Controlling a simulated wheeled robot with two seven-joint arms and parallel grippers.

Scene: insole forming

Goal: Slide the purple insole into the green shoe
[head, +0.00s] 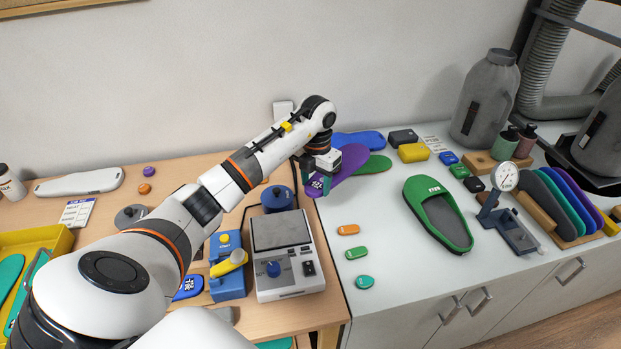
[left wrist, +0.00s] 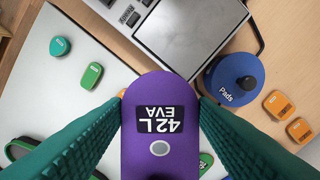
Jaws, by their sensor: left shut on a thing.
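The purple insole (head: 350,161) is in my left gripper (head: 322,178), over the seam between the wooden table and the white counter. In the left wrist view, the purple insole (left wrist: 143,145) lies between the green ribbed fingers of my left gripper (left wrist: 160,99), its rounded end with the "42 L EVA" label showing. The gripper is shut on it. The green shoe (head: 462,232), an open slide with a dark grey inside, stands on the white counter to the right, apart from the insole. Its open end faces the front right. My right gripper is not in view.
A blue insole (head: 358,139) and a green insole (head: 374,165) lie behind the purple one. A scale (head: 284,232) stands on the wooden table. A gauge (head: 505,177) and insole rack (head: 590,220) stand right of the shoe. The counter left of the shoe is mostly clear, with small coloured tags.

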